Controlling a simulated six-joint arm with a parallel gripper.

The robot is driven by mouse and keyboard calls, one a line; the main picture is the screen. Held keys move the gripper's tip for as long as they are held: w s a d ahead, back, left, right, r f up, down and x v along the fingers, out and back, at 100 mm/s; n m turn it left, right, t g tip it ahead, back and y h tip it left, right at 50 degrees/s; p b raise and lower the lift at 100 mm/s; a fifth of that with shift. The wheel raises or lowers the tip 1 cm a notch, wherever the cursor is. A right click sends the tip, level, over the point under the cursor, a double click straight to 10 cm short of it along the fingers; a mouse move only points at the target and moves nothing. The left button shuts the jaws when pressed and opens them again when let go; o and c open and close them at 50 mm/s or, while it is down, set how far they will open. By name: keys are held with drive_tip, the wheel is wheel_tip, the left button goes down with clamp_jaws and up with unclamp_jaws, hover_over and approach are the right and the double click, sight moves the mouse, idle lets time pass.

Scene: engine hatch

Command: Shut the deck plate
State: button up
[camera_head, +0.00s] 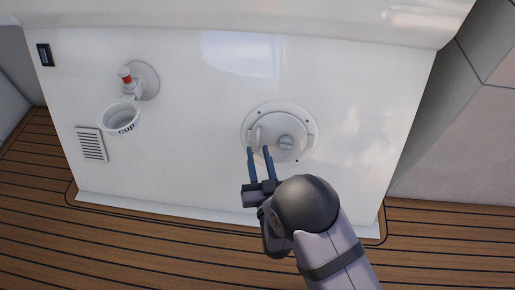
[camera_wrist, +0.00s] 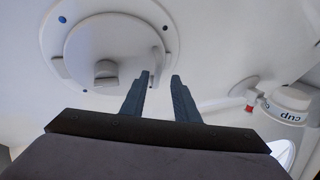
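The deck plate (camera_head: 287,126) is a round white disc within a bolted ring (camera_head: 312,132) on the white panel. It carries a raised tab (camera_head: 256,135) at its left and a round knob (camera_head: 286,143) right of its middle. The plate (camera_wrist: 100,45) and tab (camera_wrist: 158,62) also show in the wrist view. I cannot tell whether the disc sits fully flush. My gripper (camera_head: 258,150) points up at the plate's lower left, its fingers apart. In the wrist view, the tab appears beyond and between the fingertips (camera_wrist: 160,77); no contact is visible.
A cup holder (camera_head: 120,118) with a red-tipped mount (camera_head: 126,75) projects from the panel at left. A vent grille (camera_head: 92,144) lies below it, and a dark switch (camera_head: 46,55) is at upper left. A slatted wooden deck (camera_head: 130,240) runs below. The panel right of the plate is bare.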

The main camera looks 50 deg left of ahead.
drive_tip(key=p+v, duration=0.1)
drive_tip(key=v, duration=0.4)
drive_tip(key=shift+s+d, duration=0.1)
idle(0.3)
drive_tip(key=w+d+r+m+h+p, duration=0.2)
drive_tip(key=w+d+h+p, duration=0.3)
drive_tip(key=w, duration=0.4)
drive_tip(key=w+d+r+m+h+p, duration=0.1)
drive_tip(key=w+d+r+h+p, duration=0.25)
drive_tip(key=w+d, duration=0.45)
drive_tip(key=w+d+r+m+g+h+p, duration=0.1)
drive_tip(key=w+d+r+m+h+p, duration=0.15)
drive_tip(key=d, duration=0.45)
drive_tip(key=s+d+r+m+g+h+p, duration=0.1)
drive_tip(key=d+r+g+h, duration=0.15)
drive_tip(key=d, duration=0.65)
drive_tip(key=s+d+r+m+g+h+p, duration=0.15)
drive_tip(key=d+r, duration=0.25)
drive_tip(key=d, duration=0.5)
drive_tip(key=s+d+r+m+g+p, duration=0.3)
drive_tip(key=s+d+r, duration=0.4)
drive_tip(key=s+d, duration=0.4)
wheel_tip(320, 180, up, 37)
drive_tip(key=p, duration=3.7)
drive_tip(key=shift+w+a+h+p, duration=0.2)
drive_tip(key=shift+a+h+p, duration=0.15)
drive_tip(key=shift+a+h, duration=0.05)
